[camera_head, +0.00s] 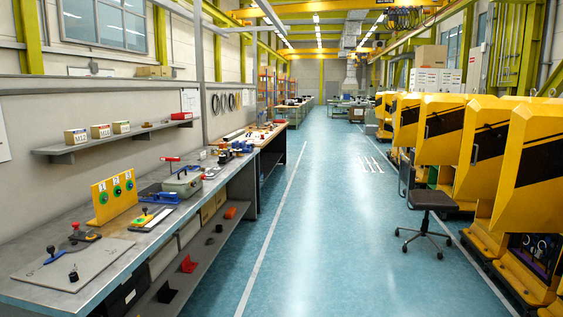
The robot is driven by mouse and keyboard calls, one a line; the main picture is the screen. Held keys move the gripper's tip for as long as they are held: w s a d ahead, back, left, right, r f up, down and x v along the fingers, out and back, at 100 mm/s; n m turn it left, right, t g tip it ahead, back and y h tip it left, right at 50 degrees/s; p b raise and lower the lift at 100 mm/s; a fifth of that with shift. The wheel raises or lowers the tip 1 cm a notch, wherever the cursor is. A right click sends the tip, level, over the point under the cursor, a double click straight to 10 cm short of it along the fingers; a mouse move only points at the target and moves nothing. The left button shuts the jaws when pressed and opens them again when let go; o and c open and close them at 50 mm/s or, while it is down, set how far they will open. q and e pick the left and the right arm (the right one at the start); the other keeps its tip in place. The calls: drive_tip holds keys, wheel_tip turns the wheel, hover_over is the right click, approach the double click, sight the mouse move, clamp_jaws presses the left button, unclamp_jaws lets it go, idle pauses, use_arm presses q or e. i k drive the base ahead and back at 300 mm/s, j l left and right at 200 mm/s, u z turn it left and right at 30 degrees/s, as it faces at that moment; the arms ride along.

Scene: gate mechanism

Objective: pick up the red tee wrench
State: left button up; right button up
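A small red T-shaped piece (170,159), which looks like the red tee wrench, stands upright on the long grey workbench (60,227) at the left. It is behind the yellow panel with numbered green rings, near a grey-green case (182,183). Its lower part is too small to make out clearly. Neither of my grippers is in view.
A wall shelf (110,139) holds boxes. Yellow machines (530,160) and a chair (432,200) stand right. The blue aisle floor (330,220) is clear.

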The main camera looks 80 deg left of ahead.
sight(163, 160)
drive_tip(key=u, duration=3.5)
drive_tip(key=i+l+z, duration=0.35)
drive_tip(key=i, duration=0.55)
drive_tip(key=i+z, duration=0.35)
drive_tip(key=i, duration=2.3)
